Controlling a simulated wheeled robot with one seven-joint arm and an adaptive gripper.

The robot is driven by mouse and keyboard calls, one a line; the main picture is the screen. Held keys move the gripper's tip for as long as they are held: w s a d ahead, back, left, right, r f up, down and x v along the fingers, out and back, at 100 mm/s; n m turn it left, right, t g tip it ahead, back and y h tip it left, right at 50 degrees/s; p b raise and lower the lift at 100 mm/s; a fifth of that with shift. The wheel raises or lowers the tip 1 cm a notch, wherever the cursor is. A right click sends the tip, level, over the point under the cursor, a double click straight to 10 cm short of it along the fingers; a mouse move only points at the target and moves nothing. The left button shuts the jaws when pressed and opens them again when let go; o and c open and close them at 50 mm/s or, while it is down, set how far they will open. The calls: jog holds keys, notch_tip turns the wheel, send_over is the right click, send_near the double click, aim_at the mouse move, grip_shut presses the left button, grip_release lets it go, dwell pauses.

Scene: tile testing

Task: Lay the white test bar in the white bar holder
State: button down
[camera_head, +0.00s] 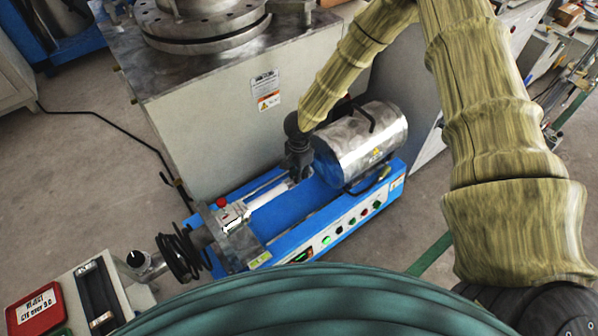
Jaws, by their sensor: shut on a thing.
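My gripper (297,174) is black and points down over the blue bench instrument, just left of its metal cylinder. It is shut at the right end of a pale, narrow, rod-like shape. This shape appears to be the white bar holder (266,197), running left to a white block by a metal plate. The white test bar is in my gripper, but it is small and I cannot separate its outline from the holder. I cannot tell whether the bar touches the holder or hangs just above it.
The metal cylinder (362,143) stands close right of my gripper. A red knob (221,202) rises by the white block. A large grey machine (215,110) stands behind. A red reject tray (36,311) and a black tray (97,298) lie at lower left.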

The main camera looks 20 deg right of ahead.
jog(key=c, duration=1.4)
grip_release()
jog(key=shift+f, duration=0.1)
jog(key=shift+o, duration=0.2)
